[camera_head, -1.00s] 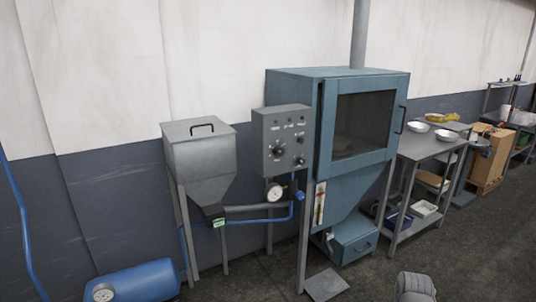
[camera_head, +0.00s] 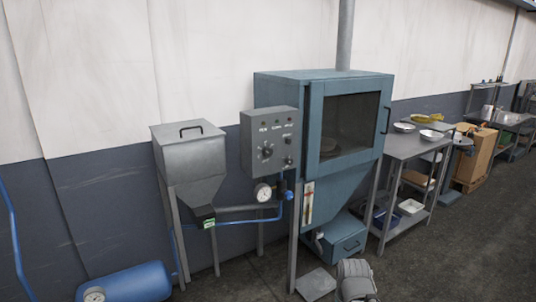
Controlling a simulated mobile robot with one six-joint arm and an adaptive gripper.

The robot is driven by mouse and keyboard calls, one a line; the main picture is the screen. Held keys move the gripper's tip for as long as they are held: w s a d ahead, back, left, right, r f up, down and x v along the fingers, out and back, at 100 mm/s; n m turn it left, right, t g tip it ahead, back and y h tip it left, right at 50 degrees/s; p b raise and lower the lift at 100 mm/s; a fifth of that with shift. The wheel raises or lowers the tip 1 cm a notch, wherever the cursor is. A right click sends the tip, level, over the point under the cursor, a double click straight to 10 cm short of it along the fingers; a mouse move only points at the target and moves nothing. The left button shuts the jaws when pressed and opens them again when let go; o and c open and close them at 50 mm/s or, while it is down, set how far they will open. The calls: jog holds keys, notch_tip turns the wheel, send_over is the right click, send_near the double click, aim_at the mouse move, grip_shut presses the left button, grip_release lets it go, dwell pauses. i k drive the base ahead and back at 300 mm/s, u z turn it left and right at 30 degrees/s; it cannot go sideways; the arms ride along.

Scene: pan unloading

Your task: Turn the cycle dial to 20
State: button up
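The grey control box (camera_head: 268,140) is mounted at the left side of the blue cabinet (camera_head: 325,85). On its front is a dark round dial (camera_head: 265,152), the largest knob on the panel, with markings around it. The markings and the dial's setting are too small to read. Smaller knobs and lamps sit above and to the right of it. A grey rounded part of my arm (camera_head: 355,281) shows at the bottom edge, well below and to the right of the dial. My gripper's fingers cannot be made out.
A grey hopper (camera_head: 190,152) on legs stands left of the box. A pressure gauge (camera_head: 262,192) and blue pipe run below it. A blue tank (camera_head: 130,284) lies at bottom left. A metal table (camera_head: 405,147) with bowls stands to the right. A floor pedal plate (camera_head: 315,284) lies in front.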

aim_at(267, 152)
jog(key=u, duration=0.1)
jog(key=i, duration=1)
jog(key=z, duration=0.05)
